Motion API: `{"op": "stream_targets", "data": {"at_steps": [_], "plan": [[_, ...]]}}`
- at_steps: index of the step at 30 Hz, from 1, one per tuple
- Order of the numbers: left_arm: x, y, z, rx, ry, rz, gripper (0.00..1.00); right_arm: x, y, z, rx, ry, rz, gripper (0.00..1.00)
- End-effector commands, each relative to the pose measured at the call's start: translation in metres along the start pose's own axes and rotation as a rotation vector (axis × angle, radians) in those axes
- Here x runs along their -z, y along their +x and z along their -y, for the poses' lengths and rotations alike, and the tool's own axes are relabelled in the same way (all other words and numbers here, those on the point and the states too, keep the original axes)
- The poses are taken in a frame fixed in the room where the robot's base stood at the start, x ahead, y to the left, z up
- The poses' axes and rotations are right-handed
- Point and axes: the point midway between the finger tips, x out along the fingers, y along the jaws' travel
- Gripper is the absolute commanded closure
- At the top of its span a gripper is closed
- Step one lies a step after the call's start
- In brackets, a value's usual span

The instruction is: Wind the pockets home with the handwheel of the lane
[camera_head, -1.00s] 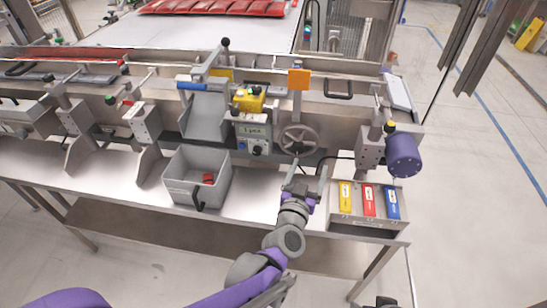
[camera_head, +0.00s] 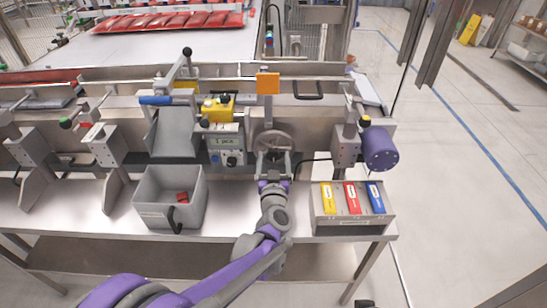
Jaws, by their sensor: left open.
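The grey handwheel (camera_head: 272,140) stands on the front of the lane, right of the control box with its small display (camera_head: 225,141) and below an orange plate (camera_head: 268,83). My left gripper (camera_head: 273,156) is at the lower part of the wheel, its two fingers apart and pointing at the rim. The fingers overlap the rim in the picture; I cannot tell whether they touch it. The wheel's handle is not clearly visible. The lane's grey chute (camera_head: 174,132) is left of the control box. My right gripper does not show.
A grey bin (camera_head: 155,196) with a red piece (camera_head: 182,197) stands on the bench, left of my arm. A box with yellow, red and blue packets (camera_head: 351,200) stands to the right. A purple motor (camera_head: 380,148) juts out above it.

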Motion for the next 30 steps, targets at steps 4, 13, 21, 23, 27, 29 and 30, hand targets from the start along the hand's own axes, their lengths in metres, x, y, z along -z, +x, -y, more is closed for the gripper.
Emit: {"op": "stream_targets", "data": {"at_steps": [4, 13, 21, 23, 27, 29, 30], "plan": [[-0.0001, 0.0094, 0.0002, 0.0, 0.001, 0.0, 0.16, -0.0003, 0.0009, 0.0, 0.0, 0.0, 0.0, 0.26], [0.0002, 0.0105, 0.0001, 0.0, 0.0, 0.0, 0.19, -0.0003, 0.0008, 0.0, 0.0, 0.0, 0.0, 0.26], [0.0002, 0.0103, 0.0001, 0.0, 0.0, 0.0, 0.68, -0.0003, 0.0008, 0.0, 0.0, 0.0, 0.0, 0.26], [0.0002, 0.0103, 0.0001, 0.0, 0.0, 0.0, 0.79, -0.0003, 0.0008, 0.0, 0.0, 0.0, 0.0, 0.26], [0.0002, 0.0102, 0.0001, 0.0, 0.0, 0.0, 1.0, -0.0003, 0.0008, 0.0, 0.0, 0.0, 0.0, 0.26], [0.0002, 0.0102, 0.0001, 0.0, -0.001, 0.0, 1.0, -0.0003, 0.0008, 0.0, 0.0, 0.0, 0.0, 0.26], [0.0002, 0.0102, 0.0001, 0.0, -0.003, 0.0, 1.0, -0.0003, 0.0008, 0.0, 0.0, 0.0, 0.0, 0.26]]}}
